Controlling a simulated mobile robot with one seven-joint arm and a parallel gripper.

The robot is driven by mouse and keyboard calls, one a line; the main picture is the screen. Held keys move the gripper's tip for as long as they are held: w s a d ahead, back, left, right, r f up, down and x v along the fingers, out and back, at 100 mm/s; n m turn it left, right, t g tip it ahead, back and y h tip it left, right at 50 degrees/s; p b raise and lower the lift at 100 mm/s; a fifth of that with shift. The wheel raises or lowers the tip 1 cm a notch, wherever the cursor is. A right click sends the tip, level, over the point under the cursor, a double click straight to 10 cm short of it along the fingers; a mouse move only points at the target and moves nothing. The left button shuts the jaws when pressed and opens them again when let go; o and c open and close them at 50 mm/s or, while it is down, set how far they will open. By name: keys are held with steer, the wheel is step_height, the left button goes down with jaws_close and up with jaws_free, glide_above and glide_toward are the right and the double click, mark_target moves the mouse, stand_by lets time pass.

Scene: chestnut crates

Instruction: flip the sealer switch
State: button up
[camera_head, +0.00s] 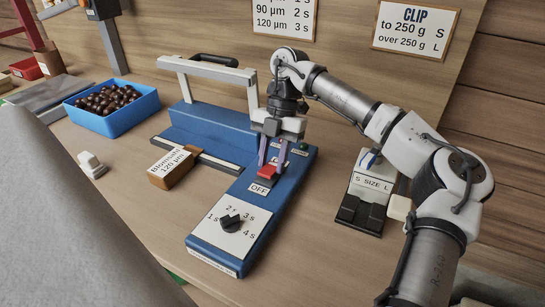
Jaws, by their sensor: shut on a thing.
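The sealer (205,122) is a blue machine on the bench with a raised white and grey bar. Its control panel (202,249) runs toward the front. On the panel is a red rocker switch (267,171) with an OFF label below it. My gripper (271,166) points down at the red switch, its fingers shut on it.
A blue bin (117,118) of chestnuts stands at the left. A brown block (171,167) labelled "Biomulsion 120 µm" or similar lies by the sealing bar. A white clip device (362,194) marked S SIZE L stands right, near my arm. A small white object (91,164) sits left.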

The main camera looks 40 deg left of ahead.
mark_target(271, 166)
steer(key=shift+s+d+f+t+y+b, duration=0.1)
steer(key=shift+s+t+y+b, duration=0.05)
steer(key=shift+t+b, duration=0.55)
steer(key=shift+s+t+y+b, duration=0.15)
steer(key=shift+t+b, duration=0.45)
steer(key=shift+b, duration=0.2)
steer(key=shift+s+r+t+b, duration=0.15)
steer(key=shift+r+t+b, duration=0.1)
steer(key=shift+t+b, duration=0.4)
steer(key=o, duration=1)
step_height(271, 166, up, 14)
steer(key=shift+f, duration=0.1)
